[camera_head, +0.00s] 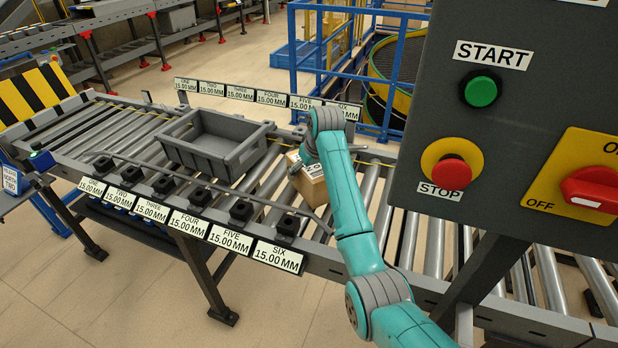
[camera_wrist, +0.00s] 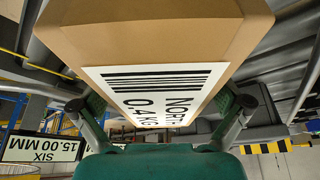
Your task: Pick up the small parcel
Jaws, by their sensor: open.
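The small parcel (camera_head: 316,186) is a brown cardboard box on the conveyor rollers, partly hidden behind my arm in the head view. In the wrist view the parcel (camera_wrist: 150,35) fills the upper middle, close to the camera. Its white label with a barcode, "NORTH" and "0.4KG" faces the camera. My gripper (camera_wrist: 160,104) is open, with one dark fingertip at each side of the label end of the parcel. I cannot tell whether either finger touches it. In the head view the fingers are mostly hidden by my arm.
A grey open tote (camera_head: 213,158) sits on the roller conveyor (camera_head: 372,190), left of the parcel. A rail with numbered signs (camera_head: 232,241) runs along the near side, and another sign row (camera_head: 271,97) stands behind. A control panel (camera_head: 510,130) with START and STOP buttons blocks the right.

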